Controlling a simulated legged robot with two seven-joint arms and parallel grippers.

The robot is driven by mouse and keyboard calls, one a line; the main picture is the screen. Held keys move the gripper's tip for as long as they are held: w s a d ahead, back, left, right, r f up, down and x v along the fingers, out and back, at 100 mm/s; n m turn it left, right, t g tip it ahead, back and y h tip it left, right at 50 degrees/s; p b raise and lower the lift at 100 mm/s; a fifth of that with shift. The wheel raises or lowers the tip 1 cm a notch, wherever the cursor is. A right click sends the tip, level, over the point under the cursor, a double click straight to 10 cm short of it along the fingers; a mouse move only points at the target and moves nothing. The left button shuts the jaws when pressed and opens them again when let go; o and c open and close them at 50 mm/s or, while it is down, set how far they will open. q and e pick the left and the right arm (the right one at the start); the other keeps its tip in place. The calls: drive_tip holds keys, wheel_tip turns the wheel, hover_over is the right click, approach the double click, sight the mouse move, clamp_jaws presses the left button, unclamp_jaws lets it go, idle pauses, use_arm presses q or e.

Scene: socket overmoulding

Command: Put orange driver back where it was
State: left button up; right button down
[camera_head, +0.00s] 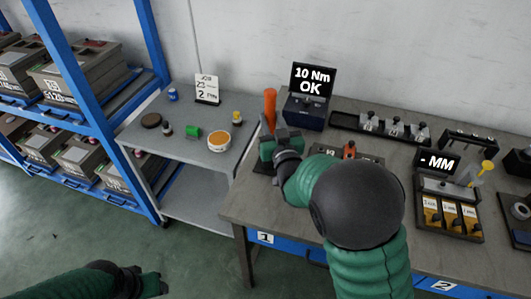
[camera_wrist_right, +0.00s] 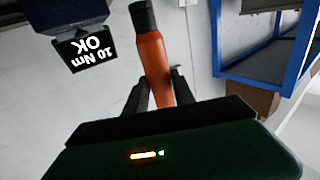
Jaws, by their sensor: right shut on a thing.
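The orange driver (camera_head: 270,108) stands nearly upright near the left edge of the workbench. It also shows in the right wrist view (camera_wrist_right: 154,62), with an orange body and a black end. My right gripper (camera_head: 273,142) is shut on the orange driver, one finger on each side of it (camera_wrist_right: 158,88). The driver's lower end is hidden by the gripper, so I cannot tell whether it touches the bench. My left gripper (camera_head: 155,283) is low at the bottom left, away from the bench; its finger state is unclear.
A torque display (camera_head: 313,80) reading "10 Nm OK" stands just right of the driver. A black rack (camera_head: 381,128) and a "- MM" gauge unit (camera_head: 438,163) are further right. A grey side table (camera_head: 165,110) with small parts stands left. Blue shelving (camera_head: 100,120) is at far left.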

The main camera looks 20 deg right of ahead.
drive_tip(key=f, duration=0.2)
drive_tip(key=f+b, duration=0.1)
drive_tip(key=f, duration=0.2)
drive_tip(key=s+f, duration=0.1)
drive_tip(key=f, duration=0.2)
drive_tip(key=shift+s+a+f, duration=0.1)
drive_tip(key=shift+a+f, duration=0.05)
drive_tip(key=shift+f, duration=0.1)
drive_tip(key=shift+s+r, duration=0.15)
drive_tip(key=shift+s, duration=0.05)
drive_tip(key=shift+b, duration=0.4)
drive_tip(key=c, duration=1.1)
unclamp_jaws()
drive_tip(key=shift+f, duration=0.2)
use_arm(q)
drive_tip(key=shift+s+a+f, duration=0.15)
drive_tip(key=shift+s+f, duration=0.5)
use_arm(e)
drive_tip(key=shift+o, duration=0.2)
use_arm(q)
drive_tip(key=shift+r, duration=0.1)
use_arm(e)
drive_tip(key=shift+r, duration=0.15)
